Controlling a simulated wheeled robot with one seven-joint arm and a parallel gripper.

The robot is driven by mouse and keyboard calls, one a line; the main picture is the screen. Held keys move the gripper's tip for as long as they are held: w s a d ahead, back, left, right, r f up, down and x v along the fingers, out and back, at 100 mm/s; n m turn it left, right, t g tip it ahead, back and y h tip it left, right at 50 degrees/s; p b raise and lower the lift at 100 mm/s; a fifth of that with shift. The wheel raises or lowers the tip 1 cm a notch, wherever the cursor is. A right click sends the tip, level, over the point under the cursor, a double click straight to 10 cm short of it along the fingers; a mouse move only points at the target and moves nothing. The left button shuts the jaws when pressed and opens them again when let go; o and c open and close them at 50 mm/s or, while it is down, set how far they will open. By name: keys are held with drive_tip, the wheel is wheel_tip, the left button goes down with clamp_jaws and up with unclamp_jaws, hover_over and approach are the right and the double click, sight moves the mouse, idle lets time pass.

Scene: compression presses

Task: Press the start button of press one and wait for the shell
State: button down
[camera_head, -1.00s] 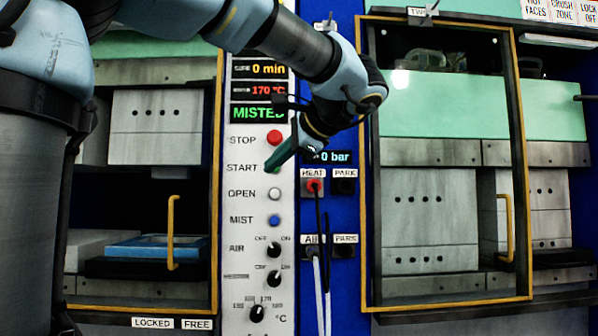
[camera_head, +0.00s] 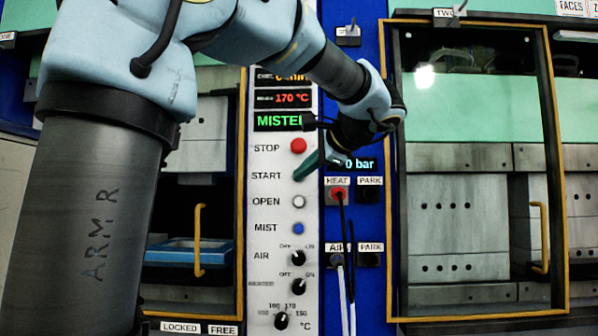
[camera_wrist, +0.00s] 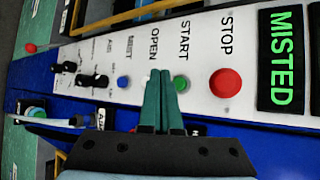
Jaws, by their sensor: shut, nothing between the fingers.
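The white control panel (camera_head: 270,215) stands between two presses, and its lit display (camera_head: 279,121) reads MISTED in green. My gripper (camera_head: 296,179) has dark green fingers, shut together and empty, with tips at the START row. In the head view they hide the start button. In the wrist view the green start button (camera_wrist: 181,84) shows just right of the fingertips (camera_wrist: 161,75); I cannot tell whether they touch it. Press one is at the left, partly behind my arm, with its yellow door handle (camera_head: 199,240) and a blue tray (camera_head: 217,250) inside. No shell is recognisable.
The red stop button (camera_head: 298,146) is just above the fingers; the white open button (camera_head: 298,202) and blue mist button (camera_head: 298,229) are below. Knobs (camera_head: 299,258) sit lower. Hoses (camera_head: 342,240) hang from the blue strip. Press two (camera_head: 455,220) is at the right.

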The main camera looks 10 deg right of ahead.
drive_tip(key=shift+w+d+p, duration=0.15)
drive_tip(key=shift+w, duration=0.6)
drive_tip(key=shift+w+d+p, duration=0.1)
drive_tip(key=shift+w+p, duration=0.05)
drive_tip(key=shift+w, duration=0.55)
idle(1.0)
drive_tip(key=shift+w+d, duration=0.15)
drive_tip(key=shift+w, duration=0.3)
